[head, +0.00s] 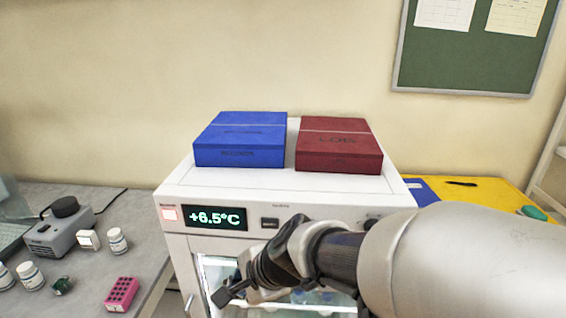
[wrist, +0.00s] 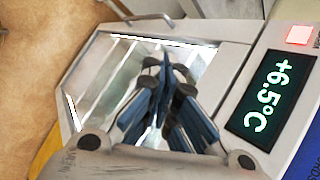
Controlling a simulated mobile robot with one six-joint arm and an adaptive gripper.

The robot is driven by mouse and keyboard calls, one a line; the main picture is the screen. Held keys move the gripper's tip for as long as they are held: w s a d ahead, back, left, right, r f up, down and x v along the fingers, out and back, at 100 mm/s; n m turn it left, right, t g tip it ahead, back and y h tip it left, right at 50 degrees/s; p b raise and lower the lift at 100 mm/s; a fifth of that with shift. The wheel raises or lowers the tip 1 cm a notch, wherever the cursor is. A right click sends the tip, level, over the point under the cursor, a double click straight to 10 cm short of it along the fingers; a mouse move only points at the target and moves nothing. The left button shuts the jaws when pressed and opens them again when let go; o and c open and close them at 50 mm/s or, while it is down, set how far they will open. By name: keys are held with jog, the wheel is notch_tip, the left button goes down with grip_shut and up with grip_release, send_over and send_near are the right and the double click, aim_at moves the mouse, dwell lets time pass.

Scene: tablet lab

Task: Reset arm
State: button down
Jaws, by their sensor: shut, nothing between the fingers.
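My arm reaches in from the lower right of the head view. My gripper (head: 224,296) is in front of the glass door of a small white fridge (head: 300,228), below its display. The gripper is shut and empty. In the wrist view its dark blue-grey fingers (wrist: 166,62) come together in front of the fridge's lit glass door (wrist: 115,75). I cannot tell whether the fingertips touch the door. My arm hides part of the fridge's front on the right.
The fridge display (head: 215,217) reads +6.5°C. A blue box (head: 241,140) and a dark red box (head: 339,146) lie on top. On the left grey bench (head: 100,215) are a grey device (head: 60,235), white bottles and a pink rack (head: 121,293). A yellow surface (head: 480,195) lies to the right.

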jog(key=s+d+r+n+h, duration=0.1)
jog(key=s+d+n+h, duration=0.2)
jog(key=s+d+n, duration=0.3)
jog(key=s+d+r+n+h, duration=0.2)
jog(key=s+d+n, duration=0.4)
jog(key=s+d, duration=0.6)
jog(key=d+h, duration=0.1)
jog(key=d, duration=0.4)
jog(key=shift+d+r, duration=0.15)
jog(key=shift+r, duration=0.15)
